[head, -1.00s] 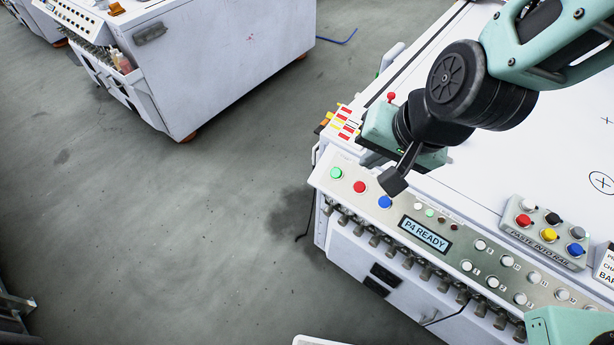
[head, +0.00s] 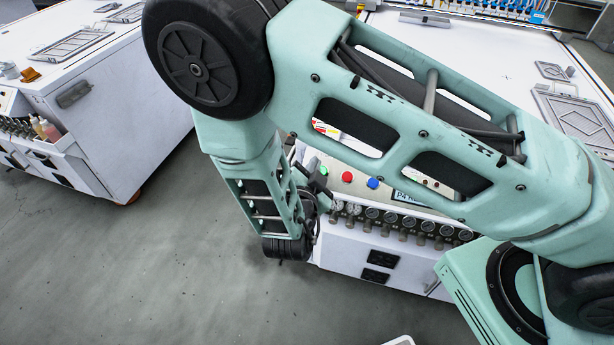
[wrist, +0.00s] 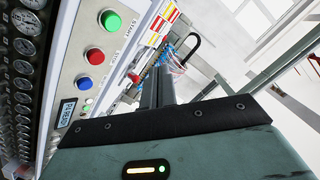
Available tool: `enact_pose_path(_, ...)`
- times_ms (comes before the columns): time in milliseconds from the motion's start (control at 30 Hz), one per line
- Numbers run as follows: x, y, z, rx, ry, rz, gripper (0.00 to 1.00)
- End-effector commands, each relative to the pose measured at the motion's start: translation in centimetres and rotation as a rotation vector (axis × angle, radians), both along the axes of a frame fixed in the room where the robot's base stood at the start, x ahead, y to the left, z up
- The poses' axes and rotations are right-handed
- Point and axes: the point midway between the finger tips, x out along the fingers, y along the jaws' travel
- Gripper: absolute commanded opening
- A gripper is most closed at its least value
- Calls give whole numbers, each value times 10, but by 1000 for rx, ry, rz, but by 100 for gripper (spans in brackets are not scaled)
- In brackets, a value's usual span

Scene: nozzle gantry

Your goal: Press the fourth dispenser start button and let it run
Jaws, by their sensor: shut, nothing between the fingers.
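The panel's green start button (head: 323,170) shows small in the head view, close to my gripper (head: 319,184). In the wrist view the green button (wrist: 110,20) stands on the grey panel, with START lettering beside it. My gripper (wrist: 160,72) is shut and empty, its dark fingers pointing away to the right of the button, apart from it in the picture. The display (wrist: 68,110) carries P4 lettering; in the head view my arm partly covers the display (head: 406,196). I cannot tell the exact gap between fingertips and button.
A red button (head: 347,177) and a blue button (head: 373,183) sit beside the green one. Several round gauges (head: 390,217) line the panel's front edge. Another white cabinet (head: 110,130) stands at left, with open floor (head: 150,260) between.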

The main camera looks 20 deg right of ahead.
Motion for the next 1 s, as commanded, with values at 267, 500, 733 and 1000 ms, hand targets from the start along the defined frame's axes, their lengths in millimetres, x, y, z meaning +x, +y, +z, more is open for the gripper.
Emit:
enact_pose_path(267, 0, 0, 1, -3, -6, -2, 0)
enact_pose_path(500, 4, -3, -9, -3, -5, -1, 0)
enact_pose_path(733, 18, -13, -35, -2, -5, -2, 0)
enact_pose_path(1000, 33, -25, -63, -2, -5, -2, 0)
